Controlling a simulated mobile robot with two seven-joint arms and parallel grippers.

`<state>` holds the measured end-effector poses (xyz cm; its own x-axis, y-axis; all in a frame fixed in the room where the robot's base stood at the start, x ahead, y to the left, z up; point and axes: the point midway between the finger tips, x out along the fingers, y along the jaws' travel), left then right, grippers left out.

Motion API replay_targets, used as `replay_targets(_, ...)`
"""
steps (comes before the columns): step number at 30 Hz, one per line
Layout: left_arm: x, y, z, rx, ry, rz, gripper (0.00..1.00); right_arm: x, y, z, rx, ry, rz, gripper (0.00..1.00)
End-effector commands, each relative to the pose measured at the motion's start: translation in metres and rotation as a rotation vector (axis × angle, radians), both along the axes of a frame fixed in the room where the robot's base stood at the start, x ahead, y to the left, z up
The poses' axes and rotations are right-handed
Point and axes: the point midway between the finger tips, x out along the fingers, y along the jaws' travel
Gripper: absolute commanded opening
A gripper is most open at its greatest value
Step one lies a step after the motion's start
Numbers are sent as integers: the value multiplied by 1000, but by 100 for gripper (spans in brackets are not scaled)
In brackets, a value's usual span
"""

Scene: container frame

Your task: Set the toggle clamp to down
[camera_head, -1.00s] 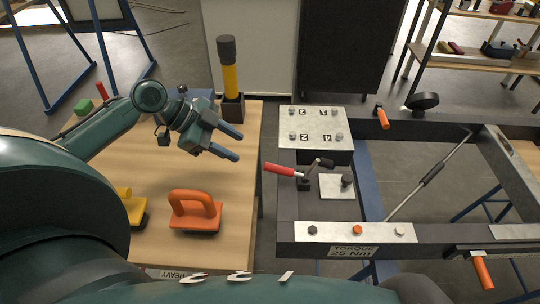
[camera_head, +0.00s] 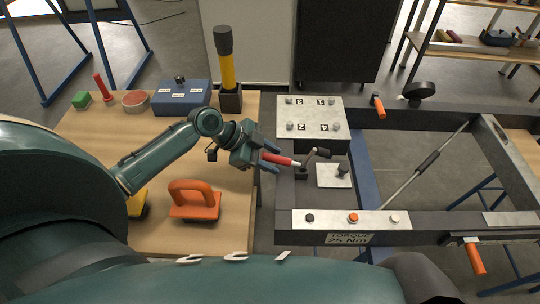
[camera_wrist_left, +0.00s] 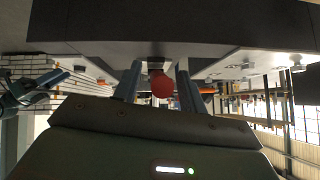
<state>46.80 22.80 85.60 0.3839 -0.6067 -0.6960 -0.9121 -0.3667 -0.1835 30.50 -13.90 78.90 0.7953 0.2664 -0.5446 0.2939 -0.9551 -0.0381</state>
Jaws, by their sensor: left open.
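The toggle clamp has a red handle (camera_head: 276,159) and a dark arm with a black tip (camera_head: 323,152). It sits on the dark frame beside a small light plate (camera_head: 334,175). The handle points left and looks raised above its base. My left gripper (camera_head: 272,158) is open, with its two fingers on either side of the red handle. In the left wrist view the handle's rounded red end (camera_wrist_left: 162,86) shows between the two fingers (camera_wrist_left: 158,84), with gaps at its sides. My right gripper is not in view.
The frame carries a numbered plate (camera_head: 310,117) behind the clamp and a bolted strip (camera_head: 352,219) in front. The wooden table (camera_head: 230,215) holds an orange-handled tool (camera_head: 195,200), a blue box (camera_head: 181,97) and a yellow-handled tool (camera_head: 228,70) in a holder.

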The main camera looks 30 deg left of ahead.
Motion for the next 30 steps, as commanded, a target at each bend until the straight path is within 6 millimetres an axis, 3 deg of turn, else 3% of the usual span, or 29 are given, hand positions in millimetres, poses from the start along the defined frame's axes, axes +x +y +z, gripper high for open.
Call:
replay_targets(5, 0, 0, 0, 0, 0, 0, 41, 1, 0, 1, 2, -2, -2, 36)
replay_targets(20, 0, 0, 0, 0, 0, 0, 1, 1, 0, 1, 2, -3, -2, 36)
replay_targets(30, 0, 0, 0, 0, 0, 0, 0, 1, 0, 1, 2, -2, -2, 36)
